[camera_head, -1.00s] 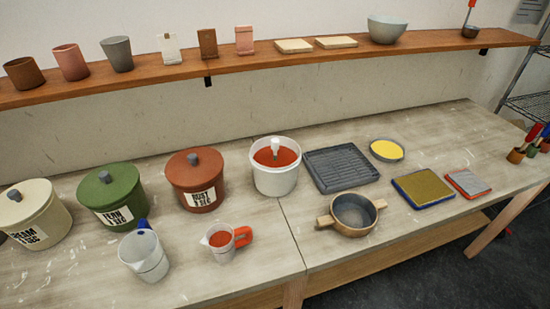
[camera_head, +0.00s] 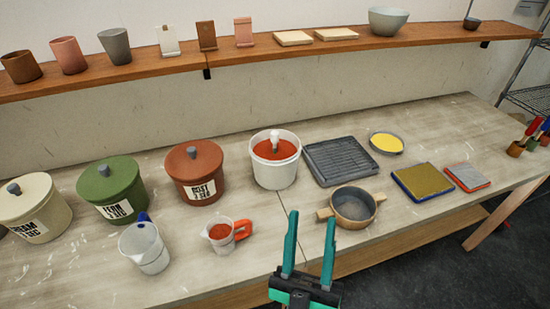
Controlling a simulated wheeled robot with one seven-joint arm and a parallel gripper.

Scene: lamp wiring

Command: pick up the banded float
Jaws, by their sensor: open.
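A small white upright piece (camera_head: 274,139) stands out of the red liquid in a white bucket (camera_head: 274,172) near the middle of the table. It looks like the float, but I cannot make out a band on it. My gripper (camera_head: 309,217) is at the lower middle of the view, with two teal fingers spread apart and nothing between them. It is in front of the bucket, lower and a little right in the picture, and apart from it.
Lidded red (camera_head: 195,174), green (camera_head: 111,190) and cream (camera_head: 34,207) jars stand left. Two jugs (camera_head: 145,247) (camera_head: 222,236) stand in front. A two-handled pot (camera_head: 353,206) is close right of my gripper. A ridged grey tray (camera_head: 340,162) lies right of the bucket.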

